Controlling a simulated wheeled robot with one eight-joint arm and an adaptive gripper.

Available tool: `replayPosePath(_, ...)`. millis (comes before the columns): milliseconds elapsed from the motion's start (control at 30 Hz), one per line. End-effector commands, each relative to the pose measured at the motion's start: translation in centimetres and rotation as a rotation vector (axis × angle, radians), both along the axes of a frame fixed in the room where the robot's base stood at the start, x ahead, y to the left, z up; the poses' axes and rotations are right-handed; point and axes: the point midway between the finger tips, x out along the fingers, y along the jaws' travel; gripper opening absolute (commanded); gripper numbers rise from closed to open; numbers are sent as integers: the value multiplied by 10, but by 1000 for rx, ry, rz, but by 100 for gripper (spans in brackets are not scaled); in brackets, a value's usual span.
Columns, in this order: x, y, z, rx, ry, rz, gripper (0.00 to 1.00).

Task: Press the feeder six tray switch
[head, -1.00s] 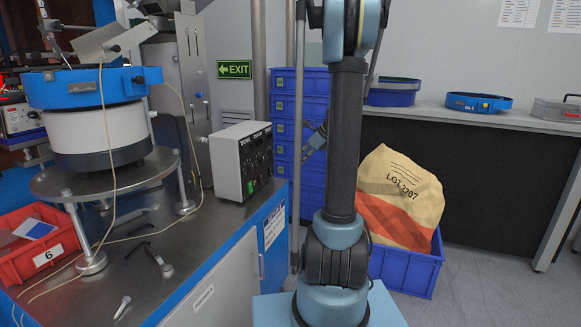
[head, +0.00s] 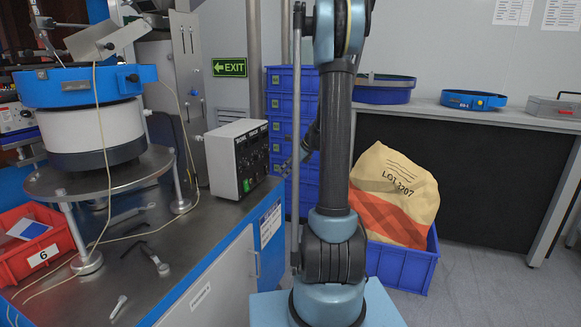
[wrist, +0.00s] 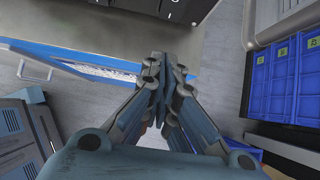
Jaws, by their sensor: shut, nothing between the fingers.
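The control box (head: 222,160), pale with a black front panel (head: 252,160), stands on the metal bench near its right edge. Its panel carries small knobs and switches, and a green-lit switch (head: 246,186) shows low on its left. The labels are too small to read surely, so I cannot tell which is the tray switch. A red bin marked 6 (head: 38,250) sits at the bench's left. My gripper (wrist: 163,65) is shut and empty in the wrist view, its fingertips below a dark panel (wrist: 180,8) at the top edge. In the head view my arm mostly hides it, right of the box.
The blue-rimmed bowl feeder (head: 80,88) stands on a round plate left of the box, with loose cables and tools on the bench (head: 170,240). Stacked blue bins (head: 290,105) stand behind my arm. A sack (head: 395,185) sits in a blue crate (head: 405,262) at right.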

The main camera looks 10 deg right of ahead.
Motion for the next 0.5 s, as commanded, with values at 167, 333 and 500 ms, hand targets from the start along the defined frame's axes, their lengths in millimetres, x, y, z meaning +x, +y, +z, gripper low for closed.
replayPosePath(167,11,20,-13,0,0,4,0)
replayPosePath(333,21,35,-15,0,0,1,0)
replayPosePath(500,25,40,-16,0,-1,1,0)
